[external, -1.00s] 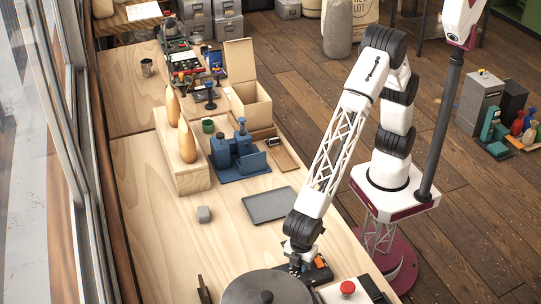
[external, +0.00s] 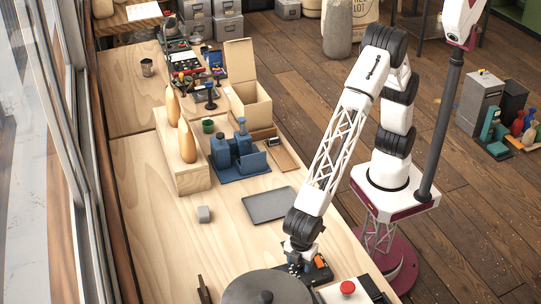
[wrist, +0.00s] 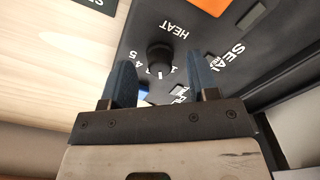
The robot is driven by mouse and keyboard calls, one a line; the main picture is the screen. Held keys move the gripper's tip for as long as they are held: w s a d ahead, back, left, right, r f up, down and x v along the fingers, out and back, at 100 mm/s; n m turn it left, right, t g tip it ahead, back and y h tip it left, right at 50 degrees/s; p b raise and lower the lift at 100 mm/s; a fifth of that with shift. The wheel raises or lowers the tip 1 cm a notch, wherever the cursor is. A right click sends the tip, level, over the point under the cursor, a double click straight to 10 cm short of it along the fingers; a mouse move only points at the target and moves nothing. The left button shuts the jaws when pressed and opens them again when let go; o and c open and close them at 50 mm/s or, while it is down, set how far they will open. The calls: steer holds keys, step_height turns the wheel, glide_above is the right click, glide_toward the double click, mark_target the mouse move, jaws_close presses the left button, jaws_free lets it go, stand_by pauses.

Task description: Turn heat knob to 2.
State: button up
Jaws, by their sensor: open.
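The heat knob (wrist: 160,58) is a black round knob on a dark control panel (wrist: 215,38) in the wrist view. White "HEAT" lettering and dial numbers, with 4 and 5 readable, surround it. My gripper (wrist: 160,72) is open, with one blue finger on each side of the knob in the picture. Whether the fingers touch it cannot be told. In the external view my gripper (external: 295,262) is low over the dark panel (external: 320,268), which it partly hides; the knob cannot be made out there.
An orange patch (wrist: 205,4) and "SEAL" lettering are on the same panel. A round dark lid (external: 265,290) and a red button (external: 347,288) are close to my gripper. A grey tray (external: 270,205) lies behind it.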

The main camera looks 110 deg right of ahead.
mark_target(300, 265)
steer(key=shift+r, duration=3.55)
steer(key=shift+d+r, duration=0.15)
steer(key=shift+d, duration=0.05)
steer(key=s+d+r+m, duration=0.1)
steer(key=s+d+r, duration=0.4)
steer(key=d, duration=0.5)
steer(key=s+d+r+m+t, duration=0.15)
steer(key=s+d+r, duration=0.25)
steer(key=d, duration=0.6)
steer(key=s+d+r+m, duration=0.1)
steer(key=s+d+r, duration=0.4)
steer(key=d, duration=0.5)
steer(key=s+d+m, duration=0.2)
steer(key=s+d, duration=0.6)
steer(key=s, duration=0.4)
steer(key=s+d+f+m+t, duration=0.1)
steer(key=s+d+m, duration=0.1)
steer(key=s+d, duration=0.6)
steer(key=shift+s+d, duration=0.4)
steer(key=shift+s, duration=1.95)
